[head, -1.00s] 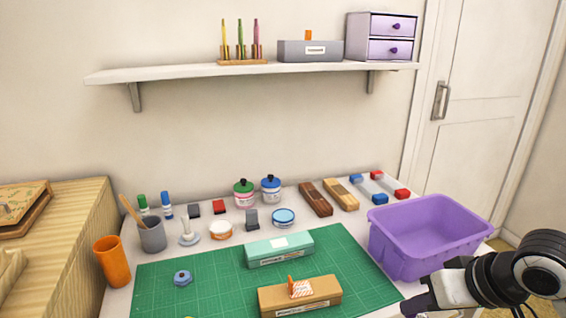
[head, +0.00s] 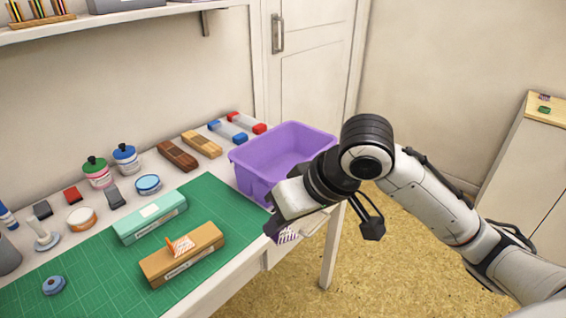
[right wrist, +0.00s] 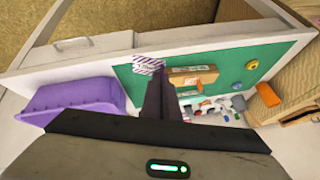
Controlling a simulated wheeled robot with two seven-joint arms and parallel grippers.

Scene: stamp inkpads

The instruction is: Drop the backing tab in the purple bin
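The backing tab, a small white piece with purple stripes (head: 288,235), hangs at the fingertips of my right gripper (head: 274,227). It also shows at the fingertips in the right wrist view (right wrist: 148,65), where the dark fingers (right wrist: 160,88) look shut on it. The purple bin (head: 256,172) stands on the table's right end, with its visible inside empty. The gripper is at the table's front edge, in front of the bin and outside it. The bin also shows at left in the right wrist view (right wrist: 85,92). My left gripper is not in view.
A tan box (head: 205,243) with an orange-striped tab and a teal box (head: 140,228) lie on the green cutting mat (head: 100,275). Ink jars, pads and wooden blocks line the table's back. The floor (head: 400,265) right of the table is open.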

